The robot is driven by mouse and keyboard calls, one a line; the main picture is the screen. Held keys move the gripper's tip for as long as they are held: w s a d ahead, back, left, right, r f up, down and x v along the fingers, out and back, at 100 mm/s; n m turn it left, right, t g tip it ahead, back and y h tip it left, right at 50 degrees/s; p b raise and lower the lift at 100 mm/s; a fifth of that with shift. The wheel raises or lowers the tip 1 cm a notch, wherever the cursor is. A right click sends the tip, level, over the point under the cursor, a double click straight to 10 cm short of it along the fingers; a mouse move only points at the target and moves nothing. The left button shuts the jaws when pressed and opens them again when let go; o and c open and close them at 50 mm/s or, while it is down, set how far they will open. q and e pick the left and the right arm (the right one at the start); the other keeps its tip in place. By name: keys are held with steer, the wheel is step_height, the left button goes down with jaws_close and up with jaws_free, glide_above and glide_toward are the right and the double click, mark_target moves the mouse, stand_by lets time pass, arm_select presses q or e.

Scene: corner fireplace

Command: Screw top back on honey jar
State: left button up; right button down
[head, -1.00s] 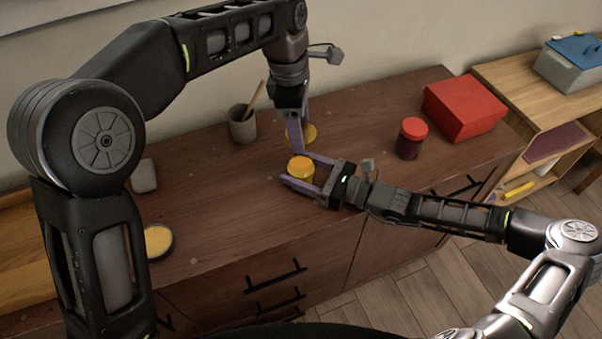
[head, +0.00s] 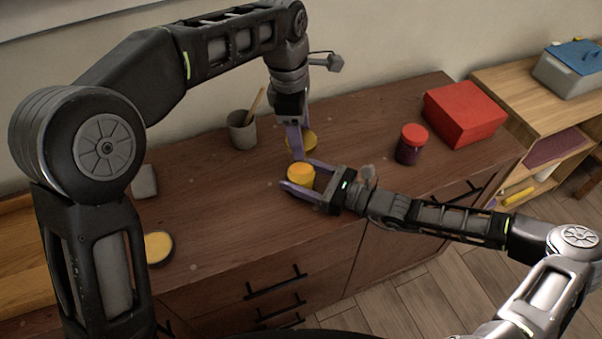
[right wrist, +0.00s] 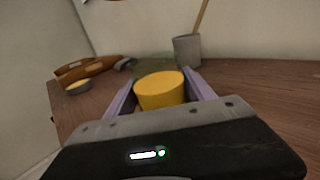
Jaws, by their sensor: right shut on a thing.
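A small yellow cylindrical jar (head: 300,178) with an orange-yellow top stands on the dark wooden cabinet; it also shows in the right wrist view (right wrist: 160,92). I take it for the honey jar. My right gripper (head: 299,174) is shut on it, with one purple finger on each side. A flat yellow round piece (head: 309,141), perhaps the top, lies just behind. My left gripper (head: 297,150) points down beside that piece, partly in front of it. Its finger gap is unclear, and I cannot tell whether it touches the piece.
A grey cup (head: 241,132) with a wooden stick stands behind. A red-lidded jar (head: 410,143) and red box (head: 464,112) stand to the right. A dark round tin with yellow contents (head: 158,247) is at front left. The cabinet top between is clear.

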arm_select(q)
glide_above(302, 169)
steer(key=shift+a+f, duration=0.2)
steer(key=shift+f, duration=2.25)
steer(key=shift+f, duration=0.1)
steer(key=shift+f, duration=0.8)
steer(key=shift+f, duration=0.55)
